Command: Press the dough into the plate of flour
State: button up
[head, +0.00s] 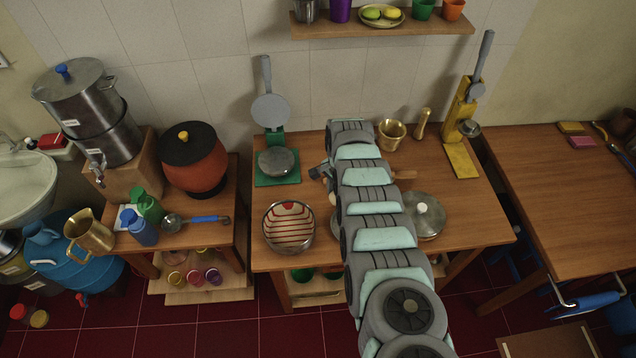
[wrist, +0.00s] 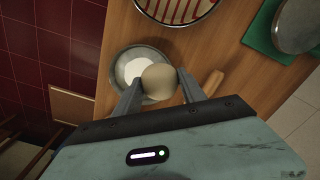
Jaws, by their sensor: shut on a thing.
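In the wrist view, my gripper (wrist: 160,88) is shut on a pale beige dough ball (wrist: 160,80), with one finger on each side. The dough overlaps the right part of a round grey metal plate (wrist: 119,62) in this view. White flour (wrist: 135,70) shows on the plate to the left of the dough. I cannot tell whether the dough touches the flour or hangs just above it. In the head view my arm hides most of the gripper, dough and plate.
A steel bowl with a red-striped cloth (head: 290,226) stands left of my arm. A lidded pan (head: 425,213) stands right of it. A green press (head: 277,166) is at the back left. A wooden handle (wrist: 213,81) lies close beside my gripper.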

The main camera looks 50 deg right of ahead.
jog(key=s, duration=0.2)
jog(key=s+d+f+p, duration=0.1)
jog(key=s, duration=0.1)
jog(key=s+d+f, duration=0.1)
jog(key=shift+s+f, duration=0.15)
jog(key=shift+s, duration=0.25)
jog(key=f+b, duration=0.7)
jog(key=shift+s+d+f, duration=0.15)
jog(key=shift+s+f, duration=0.2)
jog(key=shift+f+b, duration=1.15)
jog(key=shift+f, duration=0.35)
dwell(0.9)
jog(key=shift+r, duration=0.15)
notch_tip(320, 180, up, 8)
jog(key=p, duration=0.7)
jog(key=shift+p, duration=0.3)
